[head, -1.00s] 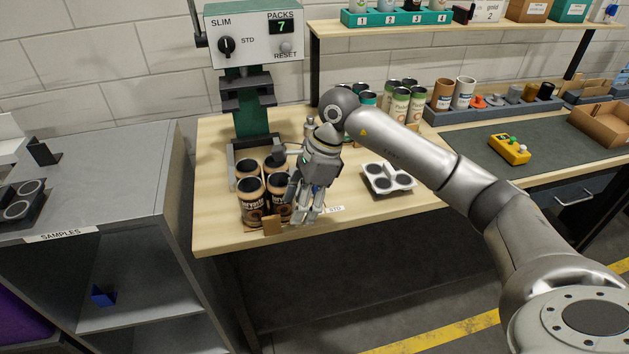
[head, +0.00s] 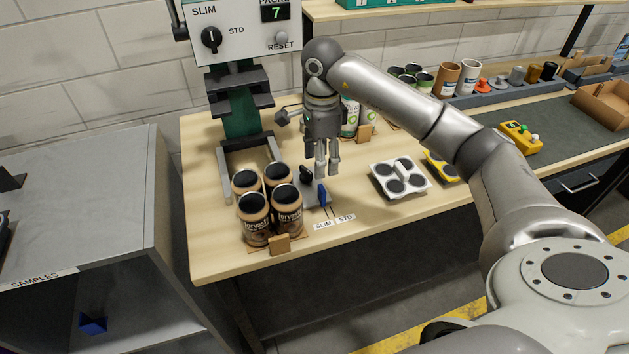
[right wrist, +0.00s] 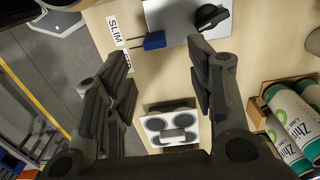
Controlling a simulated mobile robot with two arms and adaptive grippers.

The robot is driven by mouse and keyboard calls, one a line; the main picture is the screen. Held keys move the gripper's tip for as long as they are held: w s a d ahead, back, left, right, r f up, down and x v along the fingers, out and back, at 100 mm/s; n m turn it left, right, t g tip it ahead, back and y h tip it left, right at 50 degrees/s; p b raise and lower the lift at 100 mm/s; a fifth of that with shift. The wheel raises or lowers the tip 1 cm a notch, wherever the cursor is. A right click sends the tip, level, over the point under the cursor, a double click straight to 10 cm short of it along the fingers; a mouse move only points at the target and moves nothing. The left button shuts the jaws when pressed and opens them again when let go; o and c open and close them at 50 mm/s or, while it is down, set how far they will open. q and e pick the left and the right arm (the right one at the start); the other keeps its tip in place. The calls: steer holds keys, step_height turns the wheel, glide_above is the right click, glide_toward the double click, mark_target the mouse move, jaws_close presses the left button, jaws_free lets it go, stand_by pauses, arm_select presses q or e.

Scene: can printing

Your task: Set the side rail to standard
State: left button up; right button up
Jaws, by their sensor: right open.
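The side rail's small blue handle (head: 322,194) stands on a grey plate near the front of the wooden table. It also shows in the right wrist view (right wrist: 154,41). It looks closer to the SLIM mark (head: 322,225) than to the STD mark (head: 345,218). A black knob (head: 306,174) sits on the plate behind it; the wrist view shows it too (right wrist: 212,17). My right gripper (head: 322,172) points down above and just behind the blue handle, apart from it. In the wrist view its fingers (right wrist: 160,82) are spread, with nothing between them. My left gripper is not in view.
Several brown cans (head: 286,208) stand left of the rail. A white four-hole tray (head: 400,180) lies to the right. The green press (head: 240,105) with its dial panel (head: 236,38) rises behind. More cans (head: 350,119) stand behind my gripper.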

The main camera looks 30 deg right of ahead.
mark_target(322, 188)
steer(key=f, duration=0.2)
steer(key=s+f+p, duration=0.1)
steer(key=f, duration=0.1)
steer(key=shift+s, duration=0.2)
steer(key=f, duration=0.3)
steer(key=f+p, duration=0.1)
steer(key=shift+w+f, duration=0.2)
steer(key=shift+w, duration=0.1)
steer(key=shift+f, duration=0.7)
steer(key=c, duration=0.3)
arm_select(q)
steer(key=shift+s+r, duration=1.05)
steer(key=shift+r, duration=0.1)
arm_select(e)
jaws_close()
